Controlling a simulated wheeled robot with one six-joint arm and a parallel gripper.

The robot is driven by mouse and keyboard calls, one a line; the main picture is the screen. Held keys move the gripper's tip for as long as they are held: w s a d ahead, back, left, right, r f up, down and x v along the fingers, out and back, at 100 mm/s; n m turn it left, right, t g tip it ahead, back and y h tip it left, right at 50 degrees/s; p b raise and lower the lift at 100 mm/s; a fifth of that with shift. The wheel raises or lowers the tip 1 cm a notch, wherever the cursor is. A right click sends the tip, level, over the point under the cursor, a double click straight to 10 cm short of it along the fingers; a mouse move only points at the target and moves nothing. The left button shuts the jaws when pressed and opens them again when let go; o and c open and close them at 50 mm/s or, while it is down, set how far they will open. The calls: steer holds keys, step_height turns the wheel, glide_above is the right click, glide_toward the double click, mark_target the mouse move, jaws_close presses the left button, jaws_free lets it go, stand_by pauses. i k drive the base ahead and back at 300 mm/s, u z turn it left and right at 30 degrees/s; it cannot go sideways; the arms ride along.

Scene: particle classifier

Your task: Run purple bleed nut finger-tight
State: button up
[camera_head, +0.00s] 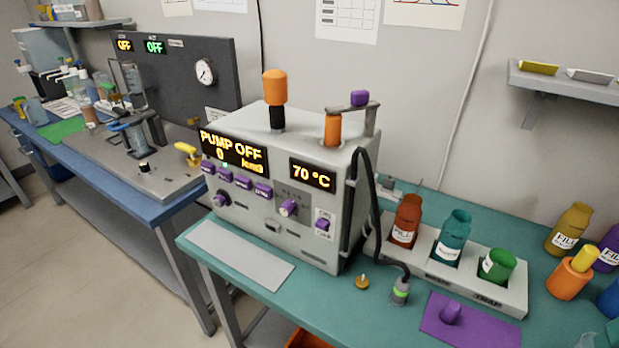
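A small purple piece (359,98) sits on a grey bracket (362,110) on top of the light grey pump unit (315,155), at its right rear. A second small purple piece (450,313) stands on a purple mat (478,326) at the front right of the teal bench. I cannot tell from this view which of the two is the bleed nut, nor how tight either one is. The pump display (234,147) reads PUMP OFF and 0, and another display (312,173) reads 70 °C. My gripper is not in view.
A black hose runs from the unit down to a green and grey fitting (401,290). A brass piece (362,282) lies beside it. A white rack (508,292) holds red, teal and green bottles. More bottles crowd the right edge. A light plate (239,255) lies front left.

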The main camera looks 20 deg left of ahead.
mark_target(219, 201)
steer(key=z, duration=0.05)
steer(key=k, duration=0.55)
steer(key=u, duration=0.9)
steer(key=i, duration=0.45)
steer(key=u, duration=0.05)
